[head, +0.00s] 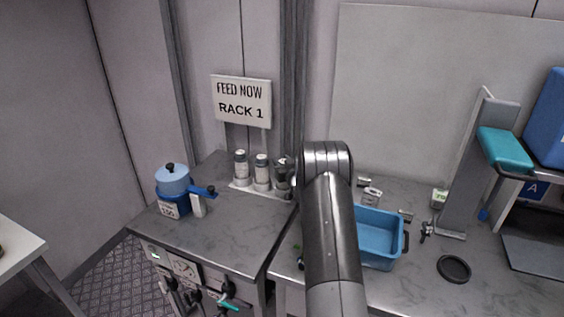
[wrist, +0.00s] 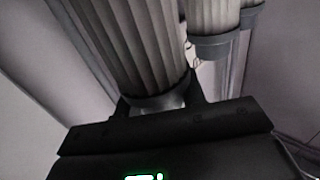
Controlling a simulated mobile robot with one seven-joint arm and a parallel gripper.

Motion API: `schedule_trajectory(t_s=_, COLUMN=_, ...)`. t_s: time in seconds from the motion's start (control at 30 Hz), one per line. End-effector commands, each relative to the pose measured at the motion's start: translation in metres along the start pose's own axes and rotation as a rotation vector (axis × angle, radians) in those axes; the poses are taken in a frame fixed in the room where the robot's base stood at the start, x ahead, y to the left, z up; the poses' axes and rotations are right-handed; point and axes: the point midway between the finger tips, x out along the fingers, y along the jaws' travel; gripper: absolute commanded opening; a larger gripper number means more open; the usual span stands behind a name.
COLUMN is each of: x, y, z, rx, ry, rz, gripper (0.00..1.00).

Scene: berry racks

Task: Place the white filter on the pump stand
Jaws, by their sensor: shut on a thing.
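My gripper (wrist: 160,105) is shut on a pleated white filter (wrist: 135,45) with a dark end cap, which fills the upper middle of the wrist view. In the head view my gripper (head: 291,184) is mostly hidden behind my arm, at the right end of a short row of filters. Two other white filters, one left (head: 241,167) and one middle (head: 262,171), stand upright on a pale strip. I cannot tell whether the held filter still touches its strip. A blue pump-like device (head: 173,187) with a side handle stands on the left of the counter; I cannot tell whether it is the pump stand.
A sign reading "FEED NOW RACK 1" (head: 242,102) hangs above. A blue tray (head: 380,236) and a black ring (head: 453,269) lie on the right counter beside a tall grey stand (head: 466,170). Counter (head: 232,232) is bare between the filters and the blue device.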

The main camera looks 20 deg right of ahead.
Motion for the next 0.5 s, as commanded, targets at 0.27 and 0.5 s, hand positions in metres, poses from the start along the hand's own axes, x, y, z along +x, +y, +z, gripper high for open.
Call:
schedule_trajectory(t_s=0.27, x=0.0001, y=0.0001, z=0.0014, rx=0.000, ry=0.001, rz=0.000, gripper=0.51)
schedule_trajectory(t_s=0.5, x=0.0000, y=0.0001, z=0.0016, rx=0.000, ry=0.000, rz=0.000, gripper=0.62)
